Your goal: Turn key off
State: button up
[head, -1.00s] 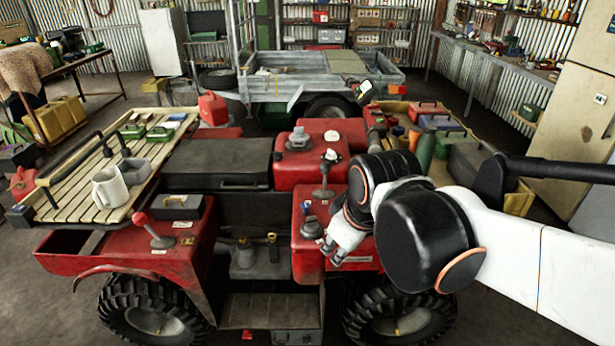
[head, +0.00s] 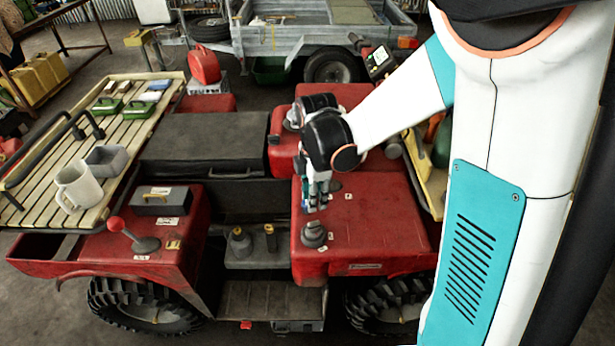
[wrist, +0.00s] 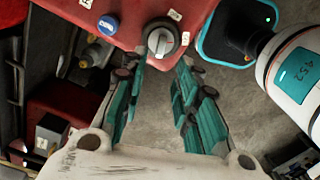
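A round grey knob with a pale bar-shaped grip, which looks like the key switch (head: 313,234), stands on the red body panel of the quad. It also shows in the wrist view (wrist: 161,41), just ahead of my fingertips and nearer the left finger. My gripper (head: 317,206) points down just behind and above the knob in the head view. In the wrist view my gripper (wrist: 167,66) is open, with a clear gap between its teal fingers and nothing held. I cannot tell whether the left fingertip touches the knob.
A blue knob (wrist: 108,24) sits left of the grey one on the red panel. A red-knobbed lever (head: 117,225) and a grey box (head: 161,200) are on the quad's left side. A mug (head: 77,187) and a grey tray (head: 106,160) stand on the slatted rack (head: 150,95).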

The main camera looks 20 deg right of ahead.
aim_at(314, 222)
jog(key=shift+s+f+b, duration=0.1)
jog(key=shift+f+b, duration=4)
jog(key=shift+f, duration=1.35)
grip_shut()
